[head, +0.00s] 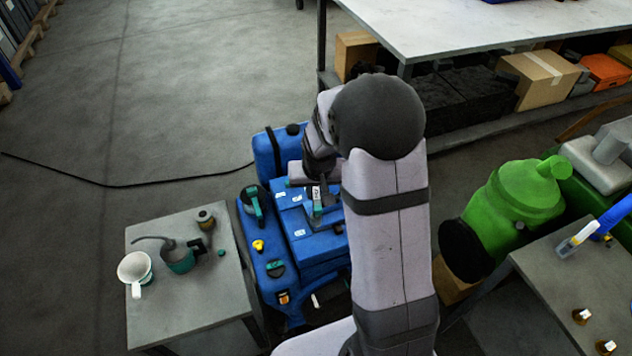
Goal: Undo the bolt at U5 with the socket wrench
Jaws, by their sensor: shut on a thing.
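The blue engine (310,243) stands at the middle of the head view, with small white labels on its top that are too small to read. I cannot make out the bolt at U5. My gripper (316,187) is over the engine's upper part, partly hidden by my own arm. It is shut on a grey and teal tool, which looks like the socket wrench (317,210), pointing down at the engine top. Whether its socket sits on a bolt cannot be told.
A green machine (515,195) and another table (590,285) are at right. A white workbench (470,25) is behind. Open floor lies at the left.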

